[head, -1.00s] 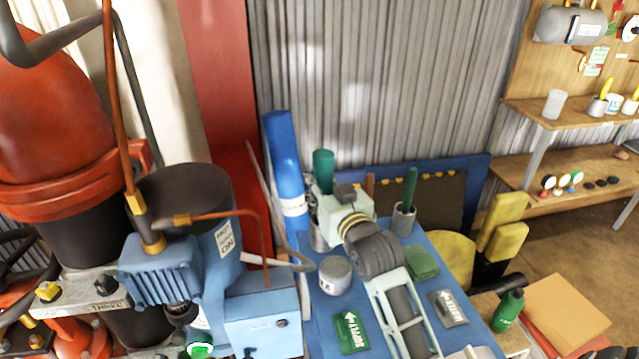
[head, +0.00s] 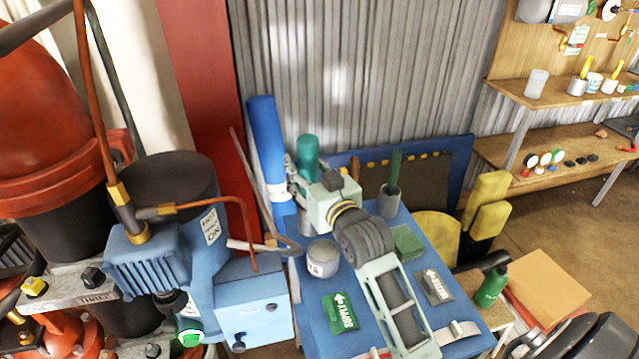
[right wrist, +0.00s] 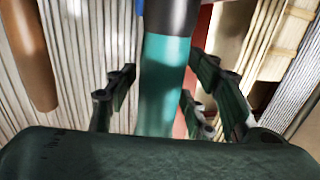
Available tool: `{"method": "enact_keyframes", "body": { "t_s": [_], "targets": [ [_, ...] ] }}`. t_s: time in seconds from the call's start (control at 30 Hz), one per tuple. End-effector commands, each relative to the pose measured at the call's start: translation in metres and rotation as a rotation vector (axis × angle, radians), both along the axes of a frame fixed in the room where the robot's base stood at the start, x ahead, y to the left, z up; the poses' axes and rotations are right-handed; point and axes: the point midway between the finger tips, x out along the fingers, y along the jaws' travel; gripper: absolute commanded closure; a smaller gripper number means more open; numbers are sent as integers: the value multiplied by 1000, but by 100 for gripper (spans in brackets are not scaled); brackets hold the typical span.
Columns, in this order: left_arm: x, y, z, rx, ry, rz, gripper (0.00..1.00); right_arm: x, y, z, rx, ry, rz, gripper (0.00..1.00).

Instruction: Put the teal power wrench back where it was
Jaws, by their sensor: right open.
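The teal power wrench (head: 308,153) stands upright at the back of the blue bench, before the corrugated wall. My right gripper (head: 299,186) reaches it from the front and hides its lower part in the head view. In the right wrist view the wrench (right wrist: 165,82) shows a teal body with a dark grey part above. The open fingers of my right gripper (right wrist: 165,100) are on both sides of the teal body, with a small gap visible to the left one. Contact on the right cannot be told. My left gripper is not in view.
The blue bench (head: 318,290) holds a grey pot (head: 323,257), green and grey arrow labels, and a grey cup (head: 388,203) with a green-handled tool. A blue roll (head: 268,150) stands left of the wrench. A blue pump box (head: 250,300) is beside the bench.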

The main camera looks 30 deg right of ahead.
Motion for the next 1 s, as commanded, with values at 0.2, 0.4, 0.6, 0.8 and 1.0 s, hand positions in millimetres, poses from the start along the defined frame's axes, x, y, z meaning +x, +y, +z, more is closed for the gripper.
{"method": "enact_keyframes", "body": {
  "t_s": [0.2, 0.4, 0.6, 0.8, 1.0],
  "targets": [
    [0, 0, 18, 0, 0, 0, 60, -40, 3, 5, 0, 2, -1, 52],
    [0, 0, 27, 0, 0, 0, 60, -75, 5, 6, 0, 2, 0, 52],
    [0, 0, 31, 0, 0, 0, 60, -99, 7, 6, 0, 1, 0, 52],
    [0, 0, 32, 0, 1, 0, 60, -108, 7, 7, 0, -1, 0, 52],
    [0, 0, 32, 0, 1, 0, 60, -108, 7, 6, 0, -2, 0, 52]
  ]
}}
